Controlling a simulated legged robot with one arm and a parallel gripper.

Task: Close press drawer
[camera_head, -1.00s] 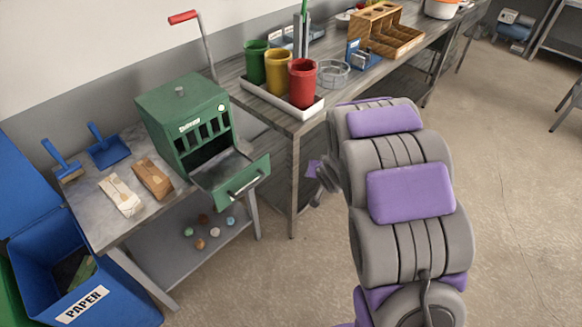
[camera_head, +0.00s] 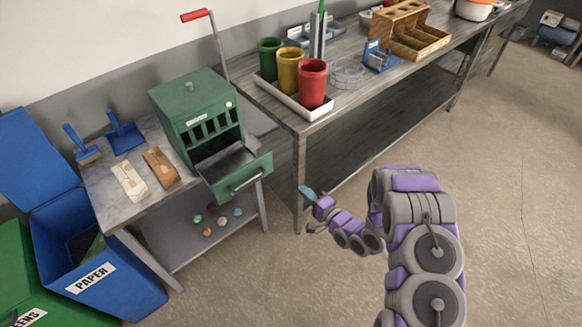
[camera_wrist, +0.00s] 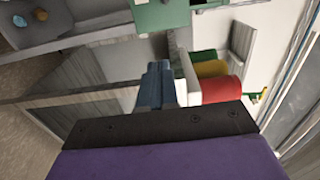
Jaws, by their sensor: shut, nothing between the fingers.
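The green press (camera_head: 196,112) stands on a small grey table, with a red-handled lever (camera_head: 204,40) rising behind it. Its drawer (camera_head: 234,177) is pulled out at the front, showing an open tray and a silver bar handle on the green face. My gripper (camera_head: 306,191) is shut and empty, to the right of the drawer and apart from it, near the workbench's front leg. In the wrist view the shut blue-grey fingers (camera_wrist: 158,85) point toward the bench; a green part of the press (camera_wrist: 160,14) shows at the top edge.
The workbench (camera_head: 340,105) holds a white tray (camera_head: 296,104) with green, yellow and red cups, and a wooden organizer. Blue paper bin (camera_head: 105,290) stands at lower left. Small balls lie on the lower shelf.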

